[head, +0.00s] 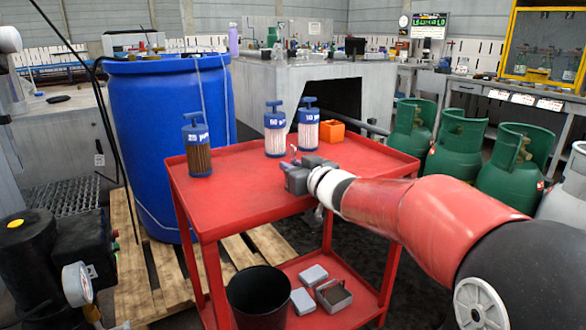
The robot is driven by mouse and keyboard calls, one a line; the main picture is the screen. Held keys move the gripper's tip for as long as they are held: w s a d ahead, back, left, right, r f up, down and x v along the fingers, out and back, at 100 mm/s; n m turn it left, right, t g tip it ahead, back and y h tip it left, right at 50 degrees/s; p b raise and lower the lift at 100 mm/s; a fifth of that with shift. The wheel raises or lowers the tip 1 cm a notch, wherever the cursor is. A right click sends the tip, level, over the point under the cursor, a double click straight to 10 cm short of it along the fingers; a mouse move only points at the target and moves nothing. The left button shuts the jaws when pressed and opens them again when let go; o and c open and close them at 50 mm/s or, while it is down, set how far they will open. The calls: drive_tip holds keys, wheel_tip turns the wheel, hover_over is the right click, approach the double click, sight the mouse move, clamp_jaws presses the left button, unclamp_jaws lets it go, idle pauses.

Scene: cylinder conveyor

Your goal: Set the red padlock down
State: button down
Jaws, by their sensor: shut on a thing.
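My gripper (291,164) is above the right half of the red cart's top shelf (240,185), reaching in from the right. It is shut on the red padlock. Only a small thin metal loop shows at the fingertips. The padlock's body is hidden by the fingers or hard to tell from the red shelf behind it. I cannot tell whether the padlock touches the shelf.
Three blue-capped cylinders, at left (197,145), middle (275,130) and right (308,125), stand on the shelf. An orange box (332,130) is at its back. A blue barrel (165,120) stands behind left, green gas bottles (460,140) right. The shelf's front left is clear.

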drive_tip(key=shift+f+b, duration=0.3)
drive_tip(key=shift+f, duration=0.35)
drive_tip(key=c, duration=1.3)
unclamp_jaws()
drive_tip(key=shift+r, duration=0.25)
drive_tip(key=shift+r+p, duration=0.6)
drive_tip(key=f+v, duration=0.1)
drive_tip(key=v, duration=1.1)
drive_tip(key=shift+r+p, duration=0.3)
